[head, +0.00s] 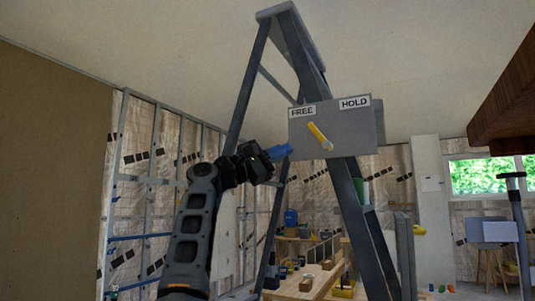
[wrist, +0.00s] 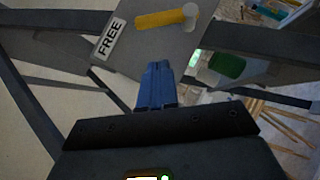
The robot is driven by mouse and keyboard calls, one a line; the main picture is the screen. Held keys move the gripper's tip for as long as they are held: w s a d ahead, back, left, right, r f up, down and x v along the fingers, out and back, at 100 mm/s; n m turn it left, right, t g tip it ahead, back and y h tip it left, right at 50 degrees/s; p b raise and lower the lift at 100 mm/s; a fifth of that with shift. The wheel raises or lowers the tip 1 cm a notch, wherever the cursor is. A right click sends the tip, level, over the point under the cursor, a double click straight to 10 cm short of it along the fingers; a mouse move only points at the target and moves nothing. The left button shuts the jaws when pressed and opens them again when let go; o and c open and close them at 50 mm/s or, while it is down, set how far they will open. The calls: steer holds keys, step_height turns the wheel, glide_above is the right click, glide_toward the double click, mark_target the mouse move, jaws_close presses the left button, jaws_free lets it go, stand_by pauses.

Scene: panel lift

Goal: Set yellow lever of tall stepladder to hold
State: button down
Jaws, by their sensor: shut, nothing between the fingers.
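The tall stepladder (head: 243,92) stands before me with a grey box (head: 355,135) high on its front. The box has a FREE label (head: 303,112) at the upper left and a HOLD label (head: 354,102) at the upper right. The yellow lever (head: 317,133) tilts up and left toward FREE. It also shows in the wrist view (wrist: 160,18), with a pale round piece at its right end. My gripper (head: 289,150) has blue fingers, shut and empty, left of the box and slightly below the lever. In the wrist view its fingertips (wrist: 158,67) appear apart from the lever.
A wooden workbench (head: 310,283) with small items stands behind the ladder. A dark wooden beam (head: 505,95) juts in at the upper right. A green object (wrist: 225,66) sits beyond the box. The space left of the box holds my arm.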

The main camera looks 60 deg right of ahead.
mark_target(309, 124)
steer(key=shift+s+d+r+p, duration=0.25)
steer(key=shift+s+d+r, duration=0.1)
steer(key=shift+s+r, duration=0.3)
steer(key=shift+s+d+r+p, duration=0.25)
steer(key=shift+s+d+r, duration=0.15)
steer(key=shift+s, duration=0.5)
steer(key=shift+s+d+r+p, duration=0.3)
steer(key=shift+s+r, duration=0.3)
steer(key=shift+s, duration=0.15)
steer(key=shift+s+r+m+y+b, duration=0.1)
steer(key=shift+r+m+y+b, duration=0.35)
steer(key=shift+m, duration=0.35)
steer(key=shift+s+r+m+y, duration=0.3)
steer(key=shift+r+m+y, duration=0.15)
steer(key=shift+m+y, duration=0.5)
steer(key=r+m+y, duration=0.1)
steer(key=s+m+t+y+p, duration=0.1)
steer(key=m, duration=0.1)
steer(key=shift+s+r+p, duration=0.15)
steer(key=shift+r+p, duration=0.15)
steer(key=shift+r, duration=0.05)
steer(key=s+m+t+y+p, duration=0.1)
steer(key=m+t, duration=0.1)
steer(key=s+r+m+t+y+p, duration=0.1)
steer(key=s+p, duration=0.1)
steer(key=shift+s+d+m+t+y, duration=0.2)
steer(key=shift+s+m+t+y, duration=0.1)
steer(key=shift+m+t, duration=0.1)
steer(key=shift+s, duration=0.1)
